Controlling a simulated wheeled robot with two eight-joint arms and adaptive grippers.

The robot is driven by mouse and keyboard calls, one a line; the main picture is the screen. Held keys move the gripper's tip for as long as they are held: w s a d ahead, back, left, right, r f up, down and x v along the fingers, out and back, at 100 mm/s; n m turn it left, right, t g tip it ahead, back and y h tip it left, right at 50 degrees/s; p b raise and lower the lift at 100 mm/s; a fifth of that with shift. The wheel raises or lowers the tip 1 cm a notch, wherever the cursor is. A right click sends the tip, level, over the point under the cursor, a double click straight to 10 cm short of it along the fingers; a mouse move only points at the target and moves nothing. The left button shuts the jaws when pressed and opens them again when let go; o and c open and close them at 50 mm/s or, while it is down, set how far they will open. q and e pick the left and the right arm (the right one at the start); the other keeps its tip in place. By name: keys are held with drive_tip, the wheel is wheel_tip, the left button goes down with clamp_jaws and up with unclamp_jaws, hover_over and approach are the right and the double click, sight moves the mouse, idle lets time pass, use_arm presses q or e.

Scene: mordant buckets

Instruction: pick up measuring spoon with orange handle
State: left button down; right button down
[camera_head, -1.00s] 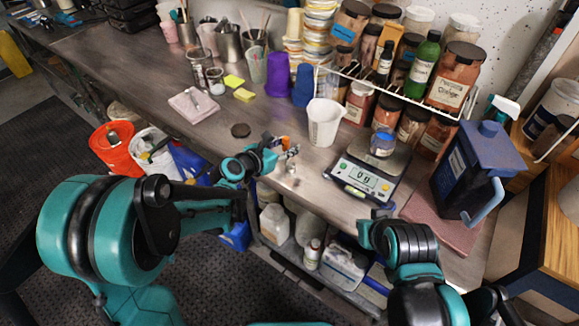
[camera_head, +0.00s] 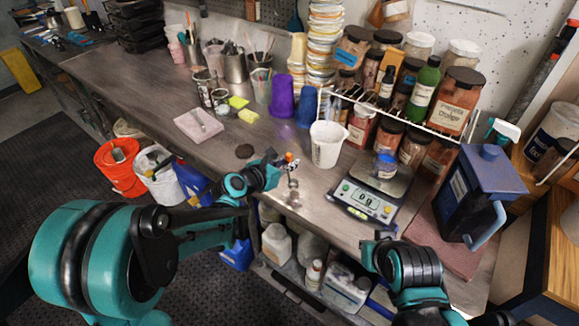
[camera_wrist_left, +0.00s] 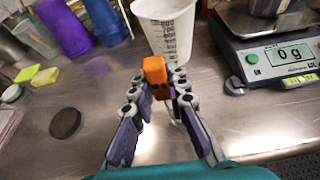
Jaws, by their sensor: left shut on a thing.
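The measuring spoon with the orange handle (camera_wrist_left: 154,72) is between the fingertips of my left gripper (camera_wrist_left: 158,92) in the left wrist view. The orange end points up and away from the wrist. The spoon's bowl is hard to make out there. In the head view the orange handle (camera_head: 289,157) shows as a small spot at the tip of my left gripper (camera_head: 280,168), over the front part of the bench. My left gripper is shut on the handle.
A white measuring beaker (camera_head: 326,145) stands just beyond the left gripper. A digital scale (camera_head: 364,198) reading 0 g, with a small blue-lidded jar on it, is to the right. A dark round lid (camera_head: 244,151) lies to the left. A blue jug (camera_head: 473,195) stands at the right.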

use_arm(q)
wheel_tip(320, 180, up, 2)
drive_tip(key=shift+r+p, duration=0.25)
drive_tip(key=shift+p, duration=0.2)
drive_tip(key=s+d+r+p, duration=0.3)
drive_tip(key=s+d+r, duration=0.3)
drive_tip(key=d, duration=0.3)
drive_tip(key=shift+s+r+p, duration=0.2)
drive_tip(key=shift+s+p, duration=0.1)
drive_tip(key=shift+s, duration=0.4)
idle(0.7)
